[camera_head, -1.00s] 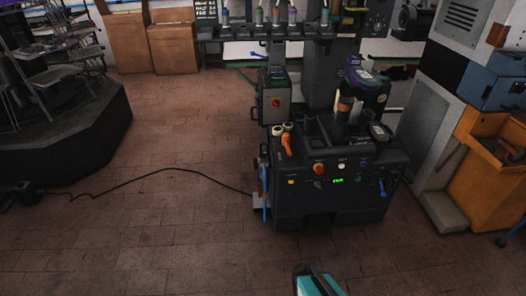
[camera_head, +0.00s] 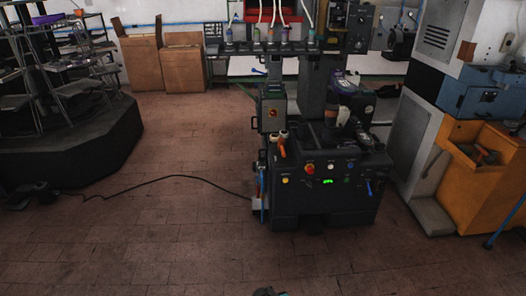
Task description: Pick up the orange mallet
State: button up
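A small orange shape (camera_head: 282,150) shows at the left end of the top of the dark machine (camera_head: 325,205), below two pale round ends. It may be the orange mallet, but it is too small to be sure. A tool with a reddish-brown part (camera_head: 487,156) lies in the orange bin at the right, and I cannot tell what it is. Only a small dark tip of my arm (camera_head: 268,291) shows at the bottom edge, well in front of the machine. Whether it is part of my gripper, and whether the gripper is open or shut, cannot be seen.
Open brick floor (camera_head: 180,235) lies in front and to the left. A black cable (camera_head: 150,182) crosses it to the machine. A dark platform with chairs (camera_head: 75,145) stands left. The orange bin (camera_head: 480,200) and a grey cabinet (camera_head: 412,145) stand right, a blue bar (camera_head: 505,222) before them.

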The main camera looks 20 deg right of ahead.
aim_at(281, 140)
jog(key=u, duration=0.25)
jog(key=i, duration=0.9)
jog(key=u, duration=0.45)
jog(key=i, duration=1.95)
jog(key=z, duration=0.9)
jog(key=i, duration=0.8)
jog(key=z, duration=0.3)
